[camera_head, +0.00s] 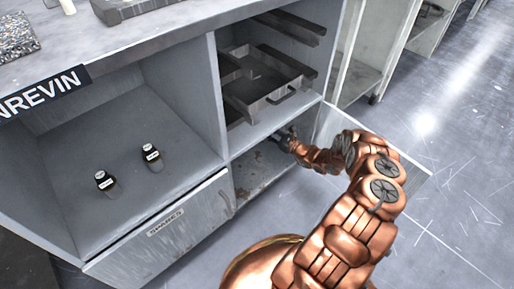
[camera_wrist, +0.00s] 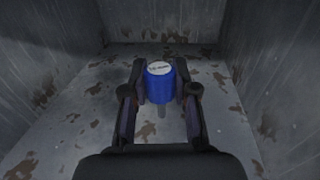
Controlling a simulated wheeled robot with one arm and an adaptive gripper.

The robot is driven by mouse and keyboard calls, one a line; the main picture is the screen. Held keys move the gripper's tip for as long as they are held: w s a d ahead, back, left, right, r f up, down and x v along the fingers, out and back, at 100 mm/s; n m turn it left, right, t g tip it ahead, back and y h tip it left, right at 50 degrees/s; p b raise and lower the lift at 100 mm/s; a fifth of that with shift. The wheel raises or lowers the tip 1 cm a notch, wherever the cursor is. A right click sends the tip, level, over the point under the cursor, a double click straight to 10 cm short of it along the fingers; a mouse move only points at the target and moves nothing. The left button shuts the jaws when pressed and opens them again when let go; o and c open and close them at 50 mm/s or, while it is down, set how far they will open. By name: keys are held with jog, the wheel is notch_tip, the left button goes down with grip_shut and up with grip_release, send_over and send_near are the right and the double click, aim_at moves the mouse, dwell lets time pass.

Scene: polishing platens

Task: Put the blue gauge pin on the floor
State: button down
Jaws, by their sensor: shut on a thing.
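The blue gauge pin (camera_wrist: 160,84) shows in the wrist view as a blue ribbed cylinder with a white labelled top and a thin grey shaft below it. My gripper (camera_wrist: 160,90) is shut on it, with one dark finger on each side of the blue part. The pin looks upright, inside a grey compartment with worn, rust-spotted surfaces. Whether its tip touches the compartment's bottom I cannot tell. In the head view my gripper (camera_head: 284,138) reaches into the lower right compartment of the cabinet, and the pin is hidden there. The room's grey floor (camera_head: 455,165) lies to the right.
The cabinet's open door (camera_head: 412,172) stands beside my arm. A metal tray (camera_head: 268,88) sits in the compartment above. Two dark labelled bottles, a left one (camera_head: 105,182) and a right one (camera_head: 152,156), stand in the left compartment above a closed drawer (camera_head: 165,235). The floor at right is clear.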

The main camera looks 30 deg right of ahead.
notch_tip(320, 180, down, 10)
jog(key=b, duration=0.5)
jog(key=shift+r, duration=0.2)
jog(key=c, duration=0.9)
grip_release()
jog(key=shift+s+d+r, duration=0.1)
jog(key=shift+s+r, duration=0.05)
jog(key=shift+s, duration=0.05)
jog(key=p+v, duration=0.4)
jog(key=v, duration=0.7)
jog(key=shift+s, duration=0.35)
jog(key=shift+d, duration=0.1)
